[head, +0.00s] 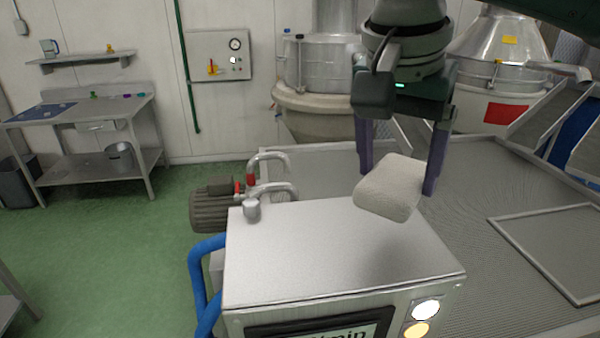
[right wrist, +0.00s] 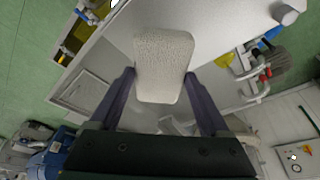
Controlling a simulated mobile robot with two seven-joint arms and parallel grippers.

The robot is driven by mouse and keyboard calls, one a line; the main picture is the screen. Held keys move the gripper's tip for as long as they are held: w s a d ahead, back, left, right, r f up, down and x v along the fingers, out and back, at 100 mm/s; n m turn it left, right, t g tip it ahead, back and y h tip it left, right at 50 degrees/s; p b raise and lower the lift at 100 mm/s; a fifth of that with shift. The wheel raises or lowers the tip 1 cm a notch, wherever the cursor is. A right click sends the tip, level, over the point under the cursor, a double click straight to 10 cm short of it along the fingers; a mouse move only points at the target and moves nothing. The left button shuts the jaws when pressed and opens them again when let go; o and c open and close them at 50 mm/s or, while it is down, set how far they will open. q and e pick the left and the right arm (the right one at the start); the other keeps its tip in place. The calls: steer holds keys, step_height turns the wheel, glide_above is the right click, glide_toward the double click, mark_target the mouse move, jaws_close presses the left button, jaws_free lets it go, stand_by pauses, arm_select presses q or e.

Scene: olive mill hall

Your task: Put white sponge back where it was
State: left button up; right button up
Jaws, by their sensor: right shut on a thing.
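The white sponge (head: 391,187) is a pale, rough-textured block in the head view, tilted, over the right part of a metal cabinet top (head: 300,240). My right gripper (head: 400,178) comes down from above and is shut on the sponge, with one purple finger on each side. In the right wrist view the sponge (right wrist: 163,65) sits between the fingertips of the gripper (right wrist: 160,85) and sticks out beyond them. I cannot tell how far it is above the cabinet top. My left gripper is not in view.
A pipe fitting with a red valve (head: 251,181) and a motor stand left of the cabinet, with a blue hose (head: 199,285). A ribbed metal deck (head: 480,185) lies behind and right. A workbench (head: 100,140) and shelf stand far left. Green floor is free at left.

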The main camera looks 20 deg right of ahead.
step_height(320, 180, down, 6)
steer(key=shift+f+p, duration=0.15)
steer(key=shift+p, duration=0.45)
steer(key=o, duration=1)
steer(key=shift+o, duration=0.2)
